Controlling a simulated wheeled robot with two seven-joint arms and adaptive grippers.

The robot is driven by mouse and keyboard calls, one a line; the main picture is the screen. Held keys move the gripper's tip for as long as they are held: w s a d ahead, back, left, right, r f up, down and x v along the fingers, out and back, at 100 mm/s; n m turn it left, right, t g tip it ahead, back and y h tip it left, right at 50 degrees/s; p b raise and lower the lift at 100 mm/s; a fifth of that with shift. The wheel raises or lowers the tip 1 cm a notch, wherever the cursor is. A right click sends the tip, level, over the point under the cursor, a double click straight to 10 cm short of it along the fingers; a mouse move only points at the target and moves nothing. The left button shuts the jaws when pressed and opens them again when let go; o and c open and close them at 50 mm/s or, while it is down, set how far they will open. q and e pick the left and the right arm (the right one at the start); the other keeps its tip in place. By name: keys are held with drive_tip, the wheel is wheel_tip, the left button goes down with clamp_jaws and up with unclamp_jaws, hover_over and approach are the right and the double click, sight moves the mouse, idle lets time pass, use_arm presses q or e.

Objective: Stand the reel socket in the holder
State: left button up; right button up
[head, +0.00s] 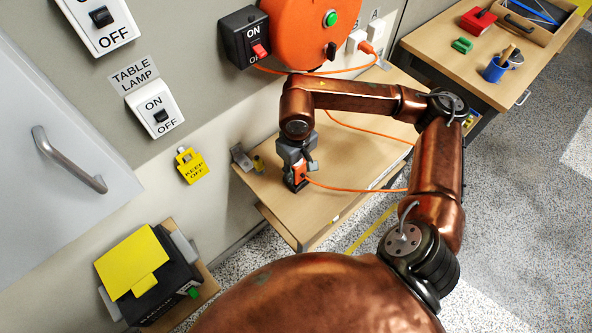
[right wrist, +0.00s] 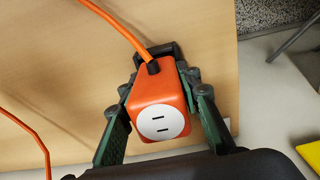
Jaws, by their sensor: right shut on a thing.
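The reel socket (right wrist: 160,102) is an orange block with a white round slotted face and an orange cable (right wrist: 122,27) at its other end. My right gripper (right wrist: 158,112) is shut on its sides. In the head view the socket (head: 299,173) is low over the small wooden table, under my right gripper (head: 298,164). A black piece that looks like the holder (right wrist: 172,50) shows beside the socket's cable end. In the head view it shows dark at the socket's lower left (head: 290,184). I cannot tell whether the socket sits in it. My left gripper is out of view.
The orange reel (head: 300,30) hangs on the wall, with its cable (head: 360,130) looping over the table (head: 345,150). A metal bracket (head: 240,158) stands at the table's left edge. A workbench (head: 450,60) with tools is at upper right. A black box (head: 165,280) is at lower left.

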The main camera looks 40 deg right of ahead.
use_arm(q)
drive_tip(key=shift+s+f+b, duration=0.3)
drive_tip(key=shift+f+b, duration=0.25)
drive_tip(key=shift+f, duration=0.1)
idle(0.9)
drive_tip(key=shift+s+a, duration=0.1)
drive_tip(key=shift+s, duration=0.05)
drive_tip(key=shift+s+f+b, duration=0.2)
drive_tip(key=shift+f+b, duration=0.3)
drive_tip(key=shift+b, duration=0.05)
use_arm(e)
drive_tip(key=shift+f, duration=0.7)
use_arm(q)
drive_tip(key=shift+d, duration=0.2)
use_arm(e)
drive_tip(key=shift+r, duration=0.15)
drive_tip(key=shift+r, duration=0.55)
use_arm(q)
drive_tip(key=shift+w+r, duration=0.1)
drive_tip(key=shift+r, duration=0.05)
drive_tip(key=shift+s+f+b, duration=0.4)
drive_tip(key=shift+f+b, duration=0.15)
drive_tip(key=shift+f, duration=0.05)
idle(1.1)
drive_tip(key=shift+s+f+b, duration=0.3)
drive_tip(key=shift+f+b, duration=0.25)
use_arm(e)
drive_tip(key=shift+f, duration=0.75)
